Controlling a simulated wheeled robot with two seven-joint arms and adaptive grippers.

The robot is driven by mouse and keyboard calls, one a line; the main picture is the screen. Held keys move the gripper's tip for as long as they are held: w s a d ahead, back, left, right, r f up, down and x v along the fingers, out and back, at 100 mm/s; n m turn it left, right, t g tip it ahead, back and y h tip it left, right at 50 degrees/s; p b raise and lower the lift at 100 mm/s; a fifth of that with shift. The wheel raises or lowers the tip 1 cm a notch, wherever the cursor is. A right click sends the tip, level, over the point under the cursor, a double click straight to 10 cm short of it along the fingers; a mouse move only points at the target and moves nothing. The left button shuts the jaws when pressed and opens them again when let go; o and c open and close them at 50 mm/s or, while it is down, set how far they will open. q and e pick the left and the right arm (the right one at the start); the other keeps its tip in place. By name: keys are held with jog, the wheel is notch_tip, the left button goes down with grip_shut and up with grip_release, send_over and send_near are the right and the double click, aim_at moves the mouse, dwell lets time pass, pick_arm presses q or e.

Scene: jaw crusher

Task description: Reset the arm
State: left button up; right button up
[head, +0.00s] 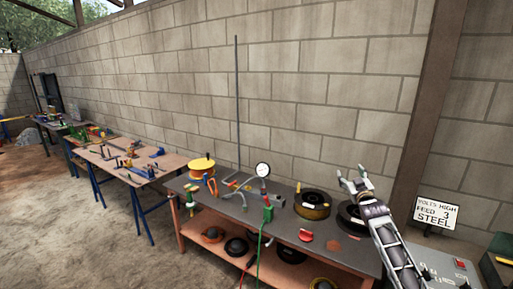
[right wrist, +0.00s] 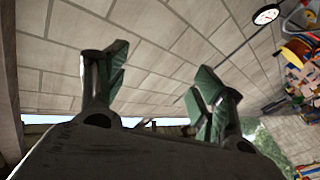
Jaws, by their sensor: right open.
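My right arm comes in from the lower right in the head view. Its gripper (head: 356,181) is raised above the right end of the grey-topped workbench (head: 240,211), with its fingers apart and nothing between them. In the right wrist view the two green-padded fingers (right wrist: 160,92) stand wide apart, with the block wall behind them. My left arm and gripper are not in the head view.
The bench holds a round gauge (head: 263,170), a yellow spool (head: 201,166), a green clamp (head: 267,212) and a dark coil (head: 312,205). A sign (head: 436,212) stands right of my arm. More tables (head: 125,160) line the block wall (head: 300,90). The dirt floor (head: 90,240) at left is clear.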

notch_tip(320, 180, down, 16)
jog(key=s+g, duration=0.2)
jog(key=g, duration=0.1)
jog(key=s+a+f+g, duration=0.2)
jog(key=s+f, duration=0.5)
jog(key=f, duration=0.6)
jog(key=s+a+f+g, duration=0.1)
jog(key=s+f+g, duration=0.1)
jog(key=s+f, duration=0.8)
jog(key=s+a+f+g, duration=0.2)
jog(key=s+f, duration=0.2)
jog(key=f, duration=1.1)
jog(key=s+a+f+g, duration=0.2)
jog(key=s+f+g, duration=0.1)
jog(key=s+f, duration=0.85)
jog(key=s+a+f+g, duration=0.2)
jog(key=s+f, duration=0.6)
jog(key=s, duration=0.7)
jog(key=s+a+f+g, duration=0.1)
jog(key=s+f, duration=0.1)
jog(key=s, duration=0.7)
jog(key=s+a+f+g, duration=0.1)
jog(key=s+f, duration=0.1)
jog(key=s, duration=0.7)
jog(key=s+a+f+m+g+y, duration=0.1)
jog(key=s+f+g, duration=0.1)
jog(key=s, duration=0.8)
jog(key=shift+a+f, duration=0.4)
jog(key=shift+f, duration=0.15)
